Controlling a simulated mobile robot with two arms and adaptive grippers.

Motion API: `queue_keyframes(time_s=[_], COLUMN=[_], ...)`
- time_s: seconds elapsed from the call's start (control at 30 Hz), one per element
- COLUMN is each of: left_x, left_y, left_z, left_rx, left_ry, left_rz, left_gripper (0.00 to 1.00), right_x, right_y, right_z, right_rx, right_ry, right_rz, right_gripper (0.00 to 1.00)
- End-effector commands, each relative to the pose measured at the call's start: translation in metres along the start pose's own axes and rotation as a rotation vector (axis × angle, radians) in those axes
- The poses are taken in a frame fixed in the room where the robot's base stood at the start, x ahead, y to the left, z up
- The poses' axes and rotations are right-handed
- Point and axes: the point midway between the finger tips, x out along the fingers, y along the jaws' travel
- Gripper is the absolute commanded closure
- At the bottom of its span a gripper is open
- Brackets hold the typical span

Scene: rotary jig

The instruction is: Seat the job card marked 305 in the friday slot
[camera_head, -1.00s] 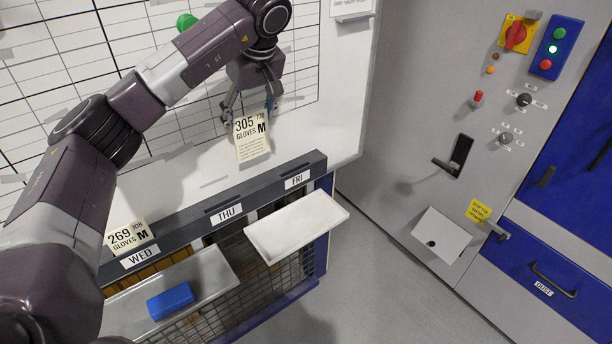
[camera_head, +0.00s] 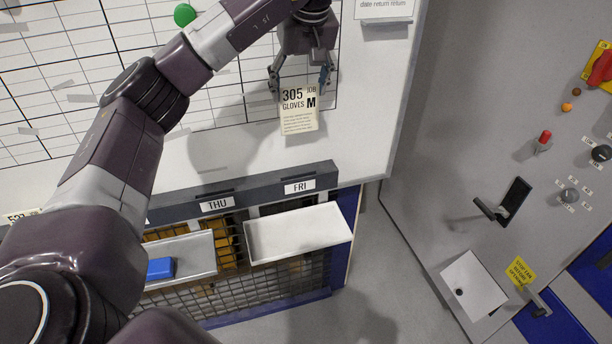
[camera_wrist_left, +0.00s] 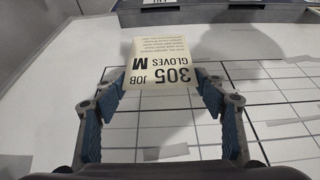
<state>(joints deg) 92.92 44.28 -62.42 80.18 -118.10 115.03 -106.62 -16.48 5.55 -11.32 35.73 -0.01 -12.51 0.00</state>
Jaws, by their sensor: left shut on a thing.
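The job card marked 305 (camera_head: 299,112), cream with black print reading "JOB GLOVES M", is held by its top part in front of the white board. My left gripper (camera_head: 300,84) is shut on it, and the card hangs below the fingers. In the left wrist view the card (camera_wrist_left: 160,62) appears upside down between the fingertips (camera_wrist_left: 160,85). The friday slot, labelled FRI (camera_head: 299,186), is on the grey rail below the card, slightly apart from it. The slot opening itself is hard to make out. My right gripper is not in view.
The THU label (camera_head: 217,204) is left of FRI on the rail (camera_head: 180,206). A white tray (camera_head: 298,234) juts out below FRI. A blue block (camera_head: 160,268) lies on another tray (camera_head: 200,254). A grey cabinet with a handle (camera_head: 504,205) stands at right.

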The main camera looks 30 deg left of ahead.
Motion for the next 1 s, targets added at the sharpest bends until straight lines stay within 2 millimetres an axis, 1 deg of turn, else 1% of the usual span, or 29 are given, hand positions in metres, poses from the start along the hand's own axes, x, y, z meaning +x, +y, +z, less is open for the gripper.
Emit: queue_keyframes(time_s=[0.03,0.07,0.2,0.3,0.37,0.5,0.6,0.87,1.0], left_x=[0.011,0.017,0.049,0.074,0.088,0.117,0.131,0.150,0.169], left_y=[-0.001,-0.001,-0.002,-0.003,-0.002,-0.002,-0.002,-0.002,-0.002], left_z=[0.005,0.008,0.021,0.031,0.037,0.049,0.055,0.063,0.071], left_rx=[0.002,0.002,0.002,0.001,0.001,0.001,-0.001,-0.001,0.000], left_ry=[-0.003,-0.005,-0.004,-0.004,-0.004,-0.003,-0.002,-0.002,-0.003], left_rz=[-0.004,-0.004,-0.007,-0.007,-0.006,-0.005,-0.004,-0.003,-0.004], left_gripper=[0.58,0.58,0.58,0.58,0.58,0.58,0.58,0.58,0.58], right_x=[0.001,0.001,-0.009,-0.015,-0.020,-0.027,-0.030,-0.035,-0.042], right_y=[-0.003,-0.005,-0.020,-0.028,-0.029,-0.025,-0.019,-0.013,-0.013], right_z=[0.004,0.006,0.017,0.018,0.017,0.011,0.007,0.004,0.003], right_rx=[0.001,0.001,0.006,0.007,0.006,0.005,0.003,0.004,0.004], right_ry=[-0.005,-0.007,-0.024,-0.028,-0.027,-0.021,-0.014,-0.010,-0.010], right_rz=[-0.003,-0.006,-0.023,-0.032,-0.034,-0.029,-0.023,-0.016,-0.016], right_gripper=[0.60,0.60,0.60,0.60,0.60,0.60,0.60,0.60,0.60])
